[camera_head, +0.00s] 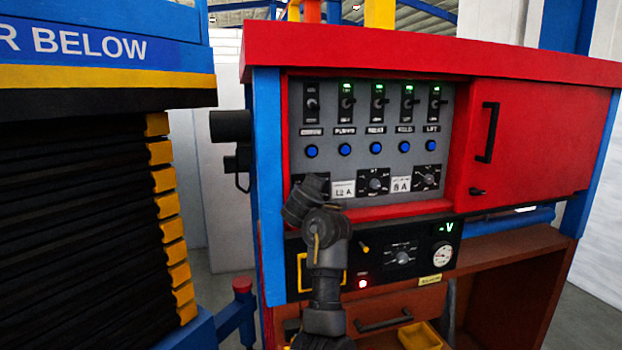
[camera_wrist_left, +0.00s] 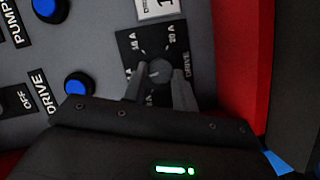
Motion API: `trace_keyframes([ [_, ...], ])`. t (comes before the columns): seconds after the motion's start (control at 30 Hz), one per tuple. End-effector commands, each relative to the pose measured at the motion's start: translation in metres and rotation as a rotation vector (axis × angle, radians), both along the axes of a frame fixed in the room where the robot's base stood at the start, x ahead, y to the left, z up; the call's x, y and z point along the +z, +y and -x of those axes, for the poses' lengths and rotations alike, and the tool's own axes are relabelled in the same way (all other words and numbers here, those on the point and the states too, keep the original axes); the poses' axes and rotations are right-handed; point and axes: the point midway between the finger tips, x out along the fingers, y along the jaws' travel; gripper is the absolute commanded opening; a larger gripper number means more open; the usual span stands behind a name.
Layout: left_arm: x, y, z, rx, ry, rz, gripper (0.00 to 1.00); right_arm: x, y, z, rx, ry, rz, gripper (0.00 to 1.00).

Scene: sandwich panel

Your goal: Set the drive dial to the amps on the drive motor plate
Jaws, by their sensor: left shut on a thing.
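The drive dial (camera_wrist_left: 158,72) is a dark round knob on a black plate lettered DRIVE, with 16 A and 20 A marks readable. My left gripper (camera_wrist_left: 160,85) is shut on it, one finger on each side. The dial's pointer setting is hard to read. In the head view my left gripper (camera_head: 305,195) is at the lower left of the grey panel (camera_head: 330,155) and hides most of this dial. A white plate beside it (camera_head: 343,188) seems to read 12 A; it is cut off in the wrist view (camera_wrist_left: 155,8). I cannot identify the drive motor plate.
Two other dials (camera_head: 375,182) (camera_head: 428,177) and an 8 A plate (camera_head: 401,184) sit to the right. Blue buttons (camera_head: 376,148) and switches (camera_head: 378,100) are above; the leftmost switch is unlit. A black lower panel (camera_head: 375,265) has a red lamp. A red door (camera_head: 540,140) is at right.

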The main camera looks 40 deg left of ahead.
Motion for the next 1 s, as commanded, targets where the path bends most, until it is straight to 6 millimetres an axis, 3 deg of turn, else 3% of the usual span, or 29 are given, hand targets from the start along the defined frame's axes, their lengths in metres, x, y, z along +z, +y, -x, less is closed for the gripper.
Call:
trace_keyframes([
  [0.23,0.002,0.000,0.000,0.001,0.074,-0.051,0.05,0.015,0.000,0.000,0.000,0.000,0.000,0.36],
  [0.8,0.001,0.000,0.000,0.002,0.099,-0.070,0.05,0.017,0.000,0.000,0.000,0.000,0.000,0.36],
  [0.83,0.001,0.000,0.000,0.002,0.099,-0.070,0.29,0.017,0.000,0.000,0.000,0.000,0.000,0.36],
  [1.0,0.001,0.000,0.000,0.001,0.099,-0.070,0.50,0.017,-0.001,0.000,0.000,0.000,0.001,0.36],
])
